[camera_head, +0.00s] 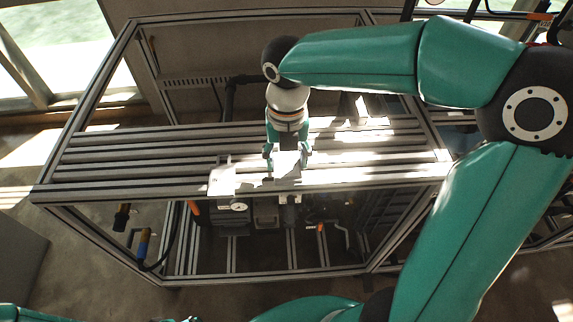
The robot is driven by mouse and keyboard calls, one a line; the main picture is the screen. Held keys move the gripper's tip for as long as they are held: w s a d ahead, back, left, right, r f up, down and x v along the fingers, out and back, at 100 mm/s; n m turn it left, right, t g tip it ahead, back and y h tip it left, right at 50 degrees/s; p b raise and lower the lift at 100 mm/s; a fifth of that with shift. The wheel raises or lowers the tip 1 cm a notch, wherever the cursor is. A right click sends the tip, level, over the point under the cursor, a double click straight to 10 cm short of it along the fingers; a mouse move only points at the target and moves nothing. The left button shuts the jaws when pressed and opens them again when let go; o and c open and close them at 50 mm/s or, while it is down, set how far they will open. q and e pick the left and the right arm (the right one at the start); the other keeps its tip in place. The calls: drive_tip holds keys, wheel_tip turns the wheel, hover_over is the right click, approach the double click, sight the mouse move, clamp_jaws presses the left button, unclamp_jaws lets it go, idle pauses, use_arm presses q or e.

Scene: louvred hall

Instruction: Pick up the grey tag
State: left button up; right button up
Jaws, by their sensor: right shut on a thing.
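A pale grey, flat piece, which I take for the grey tag (287,167), is between the fingers of my right gripper (287,156), near the front edge of the slatted bench top (130,158). My right gripper points down, with one finger on each side of the piece, and is shut on it. Bright sun washes out the piece's outline, and I cannot tell whether it touches the slats.
Another pale plate (222,178) lies left of the gripper at the bench's front edge. A round gauge (238,206) and dark equipment sit below the top. Metal frame posts surround the bench. The left part of the slats is clear.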

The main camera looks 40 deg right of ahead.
sight(287, 163)
use_arm(q)
drive_tip(key=shift+r+p, duration=0.8)
drive_tip(key=shift+r, duration=0.1)
drive_tip(key=shift+c, duration=1)
use_arm(e)
wheel_tip(287, 163, up, 16)
drive_tip(key=shift+r, duration=0.15)
